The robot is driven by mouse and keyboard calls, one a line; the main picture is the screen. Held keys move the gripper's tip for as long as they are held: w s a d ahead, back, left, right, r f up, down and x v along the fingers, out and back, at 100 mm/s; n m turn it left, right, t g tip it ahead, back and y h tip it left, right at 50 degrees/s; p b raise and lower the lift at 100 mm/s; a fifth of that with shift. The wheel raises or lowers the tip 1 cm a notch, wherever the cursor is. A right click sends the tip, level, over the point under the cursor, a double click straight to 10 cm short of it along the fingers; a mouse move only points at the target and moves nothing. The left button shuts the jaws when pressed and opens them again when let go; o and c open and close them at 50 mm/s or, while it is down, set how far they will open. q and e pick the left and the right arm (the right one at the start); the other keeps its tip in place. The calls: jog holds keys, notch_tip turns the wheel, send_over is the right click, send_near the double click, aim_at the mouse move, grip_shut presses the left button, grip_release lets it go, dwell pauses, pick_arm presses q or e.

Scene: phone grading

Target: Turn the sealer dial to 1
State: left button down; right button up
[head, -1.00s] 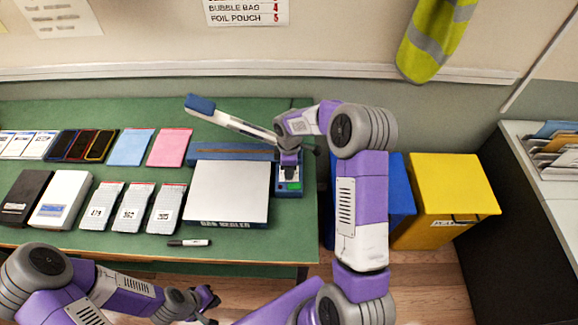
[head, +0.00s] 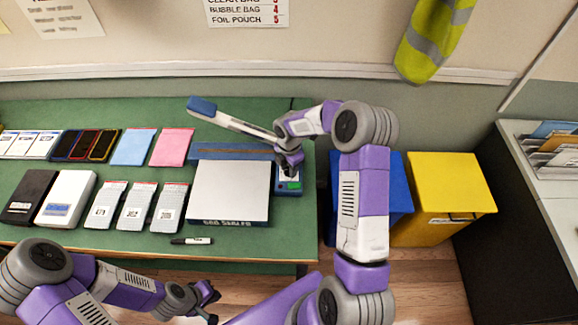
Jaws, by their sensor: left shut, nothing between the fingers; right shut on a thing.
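The bag sealer (head: 229,193) stands at the right end of the green table, with a white plate in front and a blue body behind. Its raised lever arm (head: 235,122) has a blue end at the upper left. The blue control box (head: 290,185) with a small green display is at its right side. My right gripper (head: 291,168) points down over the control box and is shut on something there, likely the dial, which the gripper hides. The dial's setting cannot be seen. My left gripper (head: 212,301) is shut and empty in front of the table's edge.
Grey pouches (head: 137,206), a white box (head: 65,198), a black box (head: 28,196), pink (head: 170,147) and blue (head: 133,147) pouches and phones lie left of the sealer. A marker (head: 191,241) lies in front. Blue (head: 402,190) and yellow (head: 450,200) bins stand right of the table.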

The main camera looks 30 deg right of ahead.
jog(key=shift+n, duration=0.3)
jog(key=o, duration=1)
jog(key=shift+o, duration=0.2)
jog(key=shift+r, duration=0.1)
notch_tip(320, 180, up, 7)
jog(key=shift+r, duration=0.2)
